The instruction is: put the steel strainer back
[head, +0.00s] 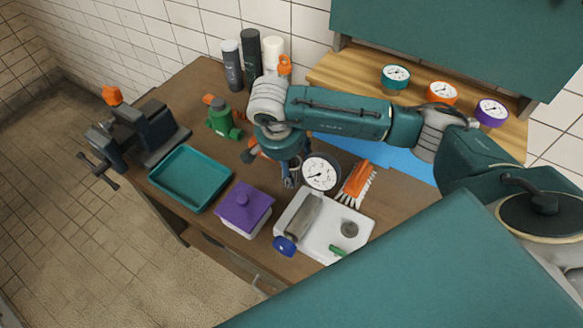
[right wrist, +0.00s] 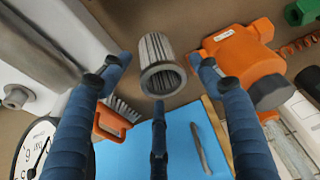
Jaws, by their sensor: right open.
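The steel strainer (right wrist: 158,65), a ribbed grey cylinder with a thick ring at its near end, shows in the right wrist view. It appears between the spread fingers of my right gripper (right wrist: 160,75). The gripper is open; I cannot tell whether any finger touches the strainer. In the head view my right gripper (head: 289,175) points down over the workbench, behind the purple-lidded box; the strainer is hidden there. An orange housing with a dark cap (right wrist: 240,65) lies right of the fingers in the wrist view. My left gripper is not in view.
A white tray (head: 325,241) holds a grey cylinder with a blue end and small parts. Nearby are a dial gauge (head: 320,173), an orange brush (head: 357,183), a purple-lidded box (head: 244,208) and a teal tray (head: 190,178). A vise (head: 150,133) stands at left.

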